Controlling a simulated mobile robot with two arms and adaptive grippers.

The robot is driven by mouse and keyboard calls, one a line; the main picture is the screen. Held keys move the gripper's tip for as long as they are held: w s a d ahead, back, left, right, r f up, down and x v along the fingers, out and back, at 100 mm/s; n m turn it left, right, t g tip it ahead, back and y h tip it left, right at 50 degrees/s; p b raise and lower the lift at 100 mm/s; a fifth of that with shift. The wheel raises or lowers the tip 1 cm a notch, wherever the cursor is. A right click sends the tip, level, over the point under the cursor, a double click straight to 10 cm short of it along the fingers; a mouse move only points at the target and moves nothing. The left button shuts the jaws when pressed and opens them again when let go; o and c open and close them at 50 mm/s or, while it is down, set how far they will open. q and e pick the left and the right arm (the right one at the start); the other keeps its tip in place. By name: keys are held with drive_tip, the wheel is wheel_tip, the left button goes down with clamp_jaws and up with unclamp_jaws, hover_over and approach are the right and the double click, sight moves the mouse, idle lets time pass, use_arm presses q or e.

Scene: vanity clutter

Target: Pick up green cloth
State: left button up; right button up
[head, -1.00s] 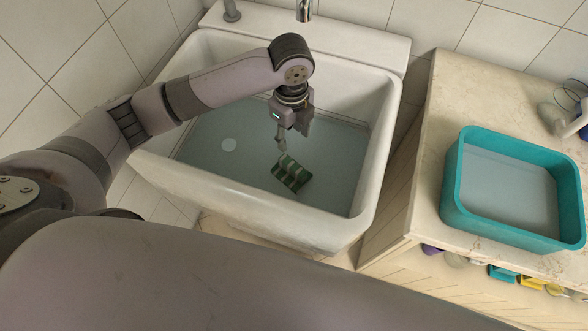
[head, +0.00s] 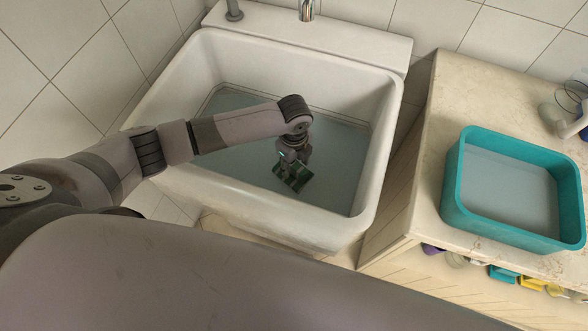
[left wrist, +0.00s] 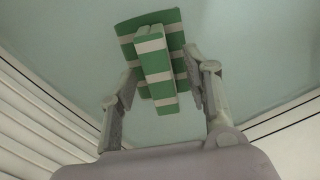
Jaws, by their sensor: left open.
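The green cloth (head: 292,173), striped with white, lies folded on the bottom of the white sink (head: 262,221). In the head view my left gripper (head: 290,168) is low in the sink over the cloth and hides much of it. In the left wrist view the cloth (left wrist: 158,65) shows as a flat part with a raised fold. My left gripper (left wrist: 160,88) is open there, with one finger on each side of the raised fold. I cannot tell whether the fingers touch it. My right gripper is not in view.
The sink walls stand around my left gripper, with a faucet (head: 307,10) at the back. To the right, a teal basin (head: 462,215) stands on a pale counter (head: 425,190). Small coloured items (head: 530,282) show below the counter's front edge.

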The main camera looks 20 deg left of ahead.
use_arm(q)
drive_tip(key=shift+f, duration=0.4)
drive_tip(key=shift+c, duration=0.2)
clamp_jaws()
